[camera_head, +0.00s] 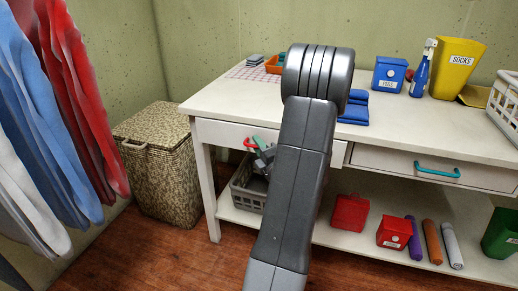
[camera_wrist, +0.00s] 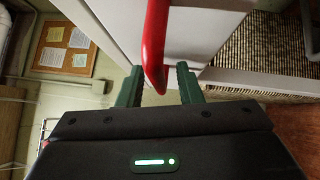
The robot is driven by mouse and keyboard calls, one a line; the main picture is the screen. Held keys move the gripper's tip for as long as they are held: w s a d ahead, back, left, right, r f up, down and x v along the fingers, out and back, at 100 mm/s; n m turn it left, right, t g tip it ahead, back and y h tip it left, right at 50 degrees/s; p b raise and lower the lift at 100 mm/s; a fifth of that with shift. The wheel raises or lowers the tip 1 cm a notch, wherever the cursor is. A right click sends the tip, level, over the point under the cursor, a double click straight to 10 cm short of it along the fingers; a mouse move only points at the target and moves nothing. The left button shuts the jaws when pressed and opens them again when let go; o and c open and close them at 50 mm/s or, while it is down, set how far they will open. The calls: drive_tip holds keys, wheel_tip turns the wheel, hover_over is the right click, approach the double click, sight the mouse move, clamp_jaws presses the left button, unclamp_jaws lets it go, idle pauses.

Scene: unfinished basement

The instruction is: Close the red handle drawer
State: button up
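The left drawer (camera_head: 222,134) of the white table has a red handle (camera_head: 248,143), mostly hidden by my arm. This drawer front seems to stand a little forward of the right drawer; the arm hides much of it. In the wrist view the red handle (camera_wrist: 154,60) comes down from the top, its lower end between my two green fingertips. My gripper (camera_wrist: 159,86) is open, with visible gaps beside the handle. In the head view my gripper (camera_head: 262,151) is at the handle, partly hidden behind my arm.
The right drawer (camera_head: 382,160) has a teal handle (camera_head: 437,170). A wicker hamper (camera_head: 165,170) stands left of the table (camera_head: 225,98). The lower shelf holds a grey basket (camera_head: 245,197), red boxes (camera_head: 350,212) and rolls. Clothes (camera_head: 45,120) hang at the left.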

clamp_jaws()
drive_tip(key=shift+w+d+p, duration=0.3)
drive_tip(key=shift+w+p, duration=0.15)
drive_tip(key=shift+w, duration=0.5)
drive_tip(key=shift+w+d+p, duration=0.3)
drive_tip(key=shift+w+p, duration=0.1)
drive_tip(key=shift+w, duration=0.5)
drive_tip(key=shift+r, duration=0.1)
unclamp_jaws()
drive_tip(key=p+v, duration=0.2)
drive_tip(key=v, duration=1.1)
drive_tip(key=shift+s, duration=0.35)
